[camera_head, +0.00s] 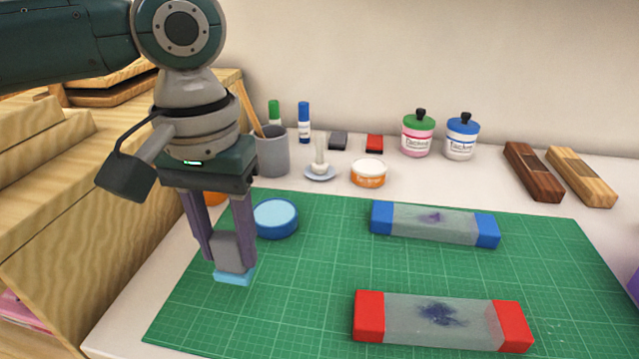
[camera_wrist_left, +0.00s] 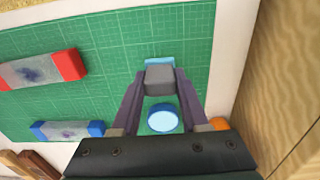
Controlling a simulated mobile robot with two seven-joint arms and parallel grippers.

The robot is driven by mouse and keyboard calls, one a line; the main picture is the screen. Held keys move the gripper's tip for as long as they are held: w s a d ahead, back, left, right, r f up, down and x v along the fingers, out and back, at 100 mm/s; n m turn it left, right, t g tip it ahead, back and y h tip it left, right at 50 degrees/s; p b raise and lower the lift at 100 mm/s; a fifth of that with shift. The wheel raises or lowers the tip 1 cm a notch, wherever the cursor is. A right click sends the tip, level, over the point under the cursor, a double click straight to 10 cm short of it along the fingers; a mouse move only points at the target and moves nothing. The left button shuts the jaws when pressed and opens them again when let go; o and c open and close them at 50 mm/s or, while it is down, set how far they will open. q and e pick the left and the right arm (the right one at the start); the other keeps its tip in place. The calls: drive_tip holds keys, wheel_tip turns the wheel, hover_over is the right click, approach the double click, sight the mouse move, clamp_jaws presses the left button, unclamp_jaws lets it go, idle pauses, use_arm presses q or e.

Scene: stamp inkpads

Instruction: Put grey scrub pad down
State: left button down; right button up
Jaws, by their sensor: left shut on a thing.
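My left gripper (camera_head: 232,268) is shut on the grey scrub pad (camera_head: 229,250), a small grey block between its two purple fingers. The pad also shows between the fingertips in the left wrist view (camera_wrist_left: 160,79). A light blue flat piece (camera_head: 234,276) is directly below the pad, at the left part of the green cutting mat (camera_head: 320,270). I cannot tell whether it is part of the pad or a separate thing under it. The underside of the pad is hidden. My right gripper is not in view.
A round blue tin (camera_head: 276,220) stands close behind the gripper. Blue-ended (camera_head: 435,225) and red-ended (camera_head: 440,320) clear blocks lie on the mat to the right. A grey cup (camera_head: 272,155) and jars (camera_head: 418,138) stand behind. The mat's middle is clear.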

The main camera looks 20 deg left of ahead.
sight(232, 265)
use_arm(q)
wheel_tip(232, 265, down, 3)
drive_tip(key=shift+f+b, duration=0.1)
drive_tip(key=shift+b, duration=0.4)
drive_tip(key=shift+f, duration=0.25)
drive_tip(key=shift+f, duration=0.15)
drive_tip(key=shift+c, duration=2.1)
unclamp_jaws()
